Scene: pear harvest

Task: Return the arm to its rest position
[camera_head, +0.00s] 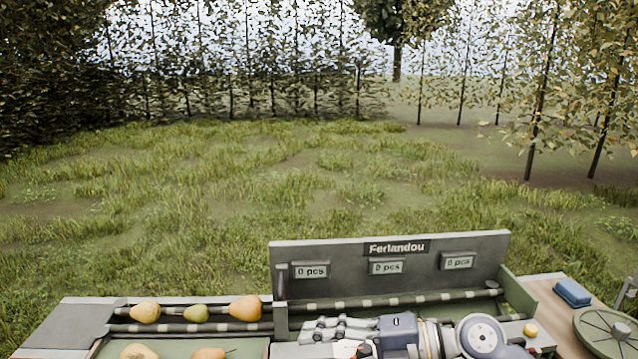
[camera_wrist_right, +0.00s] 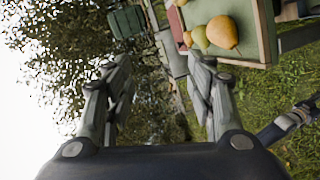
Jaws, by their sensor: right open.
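My right arm comes in from the right in the head view, low in front of the sorting station. Its gripper (camera_head: 325,328) points left and is open, with no fruit seen between the fingers. In the right wrist view the two fingers of the gripper (camera_wrist_right: 162,85) stand well apart, with only background between them. My left gripper is not in view.
Pears (camera_head: 245,308) lie in the tray at the left, three in the back row and others in front. Behind my arm stands a grey panel (camera_head: 335,250) with three "0 pcs" displays. A blue box (camera_head: 572,292) and a round disc (camera_head: 605,335) are at the right.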

